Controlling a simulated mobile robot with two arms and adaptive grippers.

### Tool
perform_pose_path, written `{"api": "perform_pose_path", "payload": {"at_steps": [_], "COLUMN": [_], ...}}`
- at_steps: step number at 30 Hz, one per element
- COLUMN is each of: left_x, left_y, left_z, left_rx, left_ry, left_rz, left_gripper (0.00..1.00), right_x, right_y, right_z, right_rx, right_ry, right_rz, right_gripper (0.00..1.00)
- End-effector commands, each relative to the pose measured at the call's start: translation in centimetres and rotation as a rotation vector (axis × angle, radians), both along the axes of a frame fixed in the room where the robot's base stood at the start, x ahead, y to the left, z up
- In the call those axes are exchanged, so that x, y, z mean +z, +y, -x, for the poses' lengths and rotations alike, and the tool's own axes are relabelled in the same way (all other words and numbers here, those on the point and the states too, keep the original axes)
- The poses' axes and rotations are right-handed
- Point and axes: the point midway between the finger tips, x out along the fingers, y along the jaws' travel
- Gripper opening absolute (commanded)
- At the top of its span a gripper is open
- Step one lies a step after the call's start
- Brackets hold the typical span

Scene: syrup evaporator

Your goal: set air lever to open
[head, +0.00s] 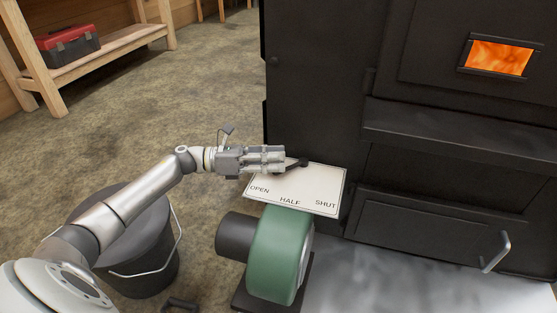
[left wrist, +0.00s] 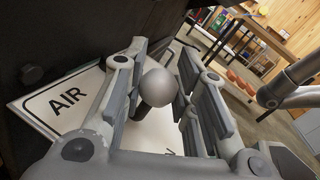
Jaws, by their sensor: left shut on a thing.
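The air plate (head: 322,188) is white with OPEN, HALF and SHUT printed along its near edge, and stands beside the black evaporator. The dark air lever (head: 293,165) runs left from its pivot near the plate's far edge to my fingers, towards the OPEN end. My left gripper (head: 280,158) is shut on the lever and hides its outer part. In the left wrist view the lever's round grey knob (left wrist: 157,87) sits between the two fingers, with the plate marked AIR (left wrist: 68,98) behind it. My right gripper is not in view.
The black evaporator (head: 430,175) with a glowing window (head: 498,57) fills the right side. A green blower (head: 278,255) stands just in front of the plate. A dark lidded bucket (head: 140,250) is under my left arm.

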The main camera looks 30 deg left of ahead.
Motion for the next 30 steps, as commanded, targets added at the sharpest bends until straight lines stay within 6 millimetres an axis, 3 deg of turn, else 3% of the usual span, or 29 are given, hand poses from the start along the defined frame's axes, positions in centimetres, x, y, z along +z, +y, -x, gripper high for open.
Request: {"api": "perform_pose_path", "payload": {"at_steps": [12,13,18,30], "left_x": [-0.21,-0.21,-0.14,-0.14], "left_y": [0.00,0.01,0.03,0.60], "left_z": [0.17,0.16,0.12,0.40], "left_rx": [-0.008,-0.008,-0.006,-0.003], "left_ry": [0.003,0.003,0.002,0.003], "left_rz": [-0.004,-0.004,-0.003,-0.003], "left_gripper": [0.00,0.28,0.50,0.50], "right_x": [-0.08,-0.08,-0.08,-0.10], "right_y": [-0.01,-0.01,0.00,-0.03], "right_z": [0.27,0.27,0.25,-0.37], "right_rx": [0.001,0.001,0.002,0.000], "right_ry": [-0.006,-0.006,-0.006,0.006], "right_rz": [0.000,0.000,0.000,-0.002], "right_gripper": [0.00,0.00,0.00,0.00]}}
